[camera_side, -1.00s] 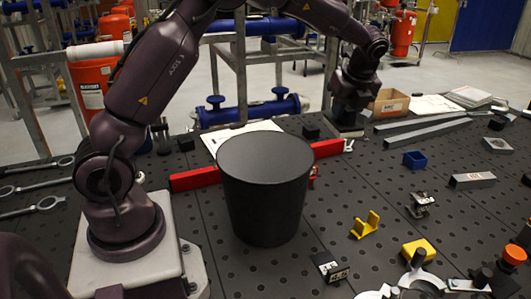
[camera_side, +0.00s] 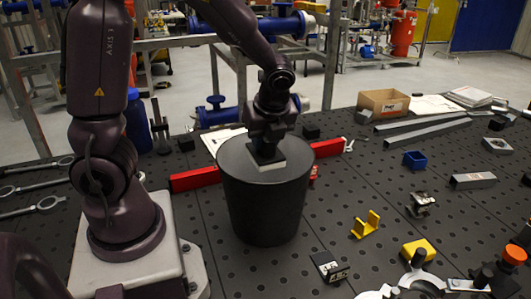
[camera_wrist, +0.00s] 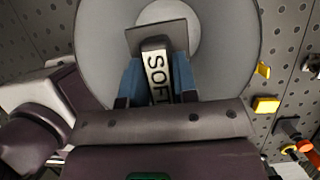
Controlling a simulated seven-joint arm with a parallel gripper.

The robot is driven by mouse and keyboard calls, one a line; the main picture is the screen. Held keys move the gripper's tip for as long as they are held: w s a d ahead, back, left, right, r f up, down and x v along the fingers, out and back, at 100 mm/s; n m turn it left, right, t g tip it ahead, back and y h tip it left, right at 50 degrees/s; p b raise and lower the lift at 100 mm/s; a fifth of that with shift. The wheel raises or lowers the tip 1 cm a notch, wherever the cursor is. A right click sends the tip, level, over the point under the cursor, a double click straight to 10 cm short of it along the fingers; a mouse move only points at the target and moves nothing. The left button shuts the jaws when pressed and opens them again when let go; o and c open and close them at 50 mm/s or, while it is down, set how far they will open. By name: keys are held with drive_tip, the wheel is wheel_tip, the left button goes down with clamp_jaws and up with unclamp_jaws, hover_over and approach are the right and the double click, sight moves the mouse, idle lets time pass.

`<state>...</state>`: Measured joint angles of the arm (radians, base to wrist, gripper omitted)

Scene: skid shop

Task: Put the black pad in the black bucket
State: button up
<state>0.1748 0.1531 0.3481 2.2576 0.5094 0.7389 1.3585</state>
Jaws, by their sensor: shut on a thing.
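The black bucket (camera_side: 264,210) stands upright on the dark perforated table in the side view. In the wrist view its round grey inside (camera_wrist: 100,45) lies below my gripper. My gripper (camera_side: 266,145) points down over the bucket's mouth. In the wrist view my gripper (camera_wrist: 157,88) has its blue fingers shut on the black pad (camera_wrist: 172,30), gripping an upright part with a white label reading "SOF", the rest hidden. The pad's flat dark square plate faces the bucket. A light face below my gripper shows in the side view. I cannot tell how deep the pad is.
A red bar (camera_side: 195,179) lies behind the bucket. A small labelled black block (camera_side: 329,268) and a yellow bracket (camera_side: 366,225) lie in front and to the right.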

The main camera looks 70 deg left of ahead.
wheel_tip(320, 180, down, 18)
drive_tip(key=shift+f, duration=0.2)
idle(0.5)
drive_tip(key=shift+f, duration=0.2)
drive_tip(key=o, duration=0.9)
drive_tip(key=shift+o, duration=0.2)
drive_tip(key=shift+r, duration=0.1)
